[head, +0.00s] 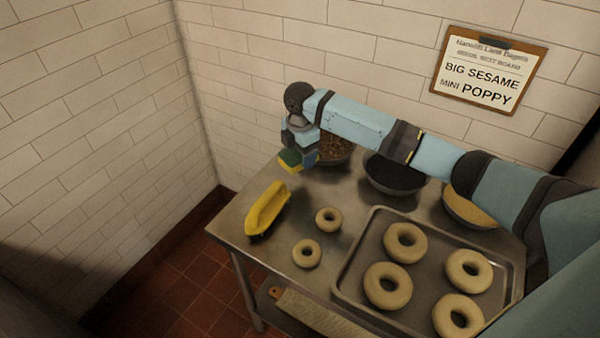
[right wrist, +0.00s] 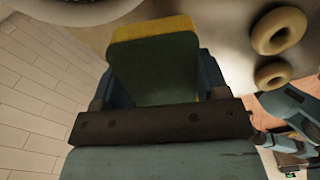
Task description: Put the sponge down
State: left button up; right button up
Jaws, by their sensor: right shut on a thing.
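The sponge (head: 290,160), yellow and green, is held in my right gripper (head: 300,156) above the back left part of the metal table (head: 235,222). In the right wrist view the sponge (right wrist: 155,65) sits between both fingers, its green face toward the camera and a yellow edge at the far end. The gripper is shut on it. The sponge appears to be above the tabletop; the exact gap cannot be told. My left gripper does not show in the head view.
A tray (head: 345,285) holds several big bagels. Bowls of brown, black (head: 395,175) and yellow topping (head: 468,208) line the back. A board (head: 490,68) hangs above.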

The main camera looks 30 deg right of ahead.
aim_at(300, 179)
jog(key=shift+f, duration=3.6)
jog(key=o, duration=0.8)
jog(key=shift+f, duration=0.15)
notch_tip(300, 179, up, 12)
jog(key=shift+r, duration=0.2)
